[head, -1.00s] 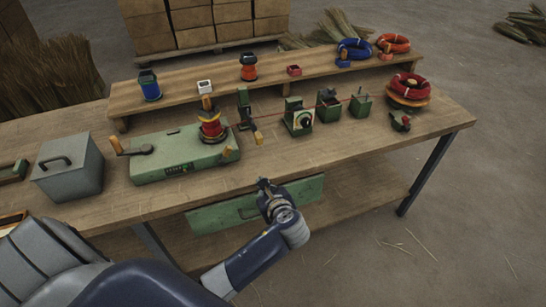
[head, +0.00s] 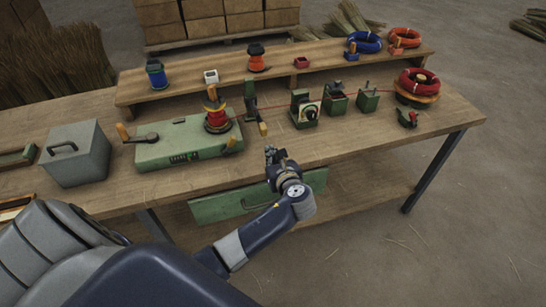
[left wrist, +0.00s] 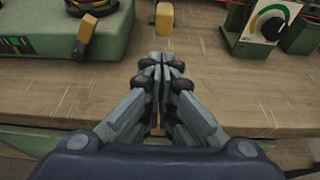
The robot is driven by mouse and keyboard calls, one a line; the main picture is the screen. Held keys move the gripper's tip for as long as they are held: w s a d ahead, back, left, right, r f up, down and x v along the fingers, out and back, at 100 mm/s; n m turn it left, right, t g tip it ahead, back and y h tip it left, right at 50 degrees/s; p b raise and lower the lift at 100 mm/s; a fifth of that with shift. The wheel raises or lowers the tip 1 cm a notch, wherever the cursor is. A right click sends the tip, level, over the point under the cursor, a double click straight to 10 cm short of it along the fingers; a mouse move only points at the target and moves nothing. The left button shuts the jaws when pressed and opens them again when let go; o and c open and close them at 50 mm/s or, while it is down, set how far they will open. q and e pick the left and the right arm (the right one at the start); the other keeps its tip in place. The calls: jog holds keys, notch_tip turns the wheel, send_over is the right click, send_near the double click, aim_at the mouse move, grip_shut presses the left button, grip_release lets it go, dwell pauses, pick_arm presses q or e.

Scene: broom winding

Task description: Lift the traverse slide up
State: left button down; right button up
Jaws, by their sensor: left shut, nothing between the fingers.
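The traverse slide (head: 251,98) is a dark green upright beside the winder, with a yellow-orange handle (head: 262,128) low on its near side. The handle also shows at the top middle of the left wrist view (left wrist: 163,18). My left gripper (head: 270,151) is shut and empty at the bench's front edge, short of the handle and apart from it. In the left wrist view, its closed fingertips (left wrist: 161,60) point toward the handle. The green winder (head: 180,146) stands left of the slide and carries a spool with red winding (head: 216,122). My right gripper is out of view.
A red strand runs from the red coil (head: 420,80) past green boxes and the dial box (head: 305,112) toward the spool. A grey lidded box (head: 75,155) stands at left. A raised shelf (head: 200,91) lies behind. The bench before the handle is clear.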

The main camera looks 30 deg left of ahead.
aim_at(264, 134)
pick_arm(q)
jog(key=x, duration=0.6)
jog(key=shift+r+p, duration=0.25)
jog(key=shift+p, duration=0.05)
notch_tip(264, 134, up, 4)
jog(key=p, duration=0.4)
jog(key=shift+f, duration=0.25)
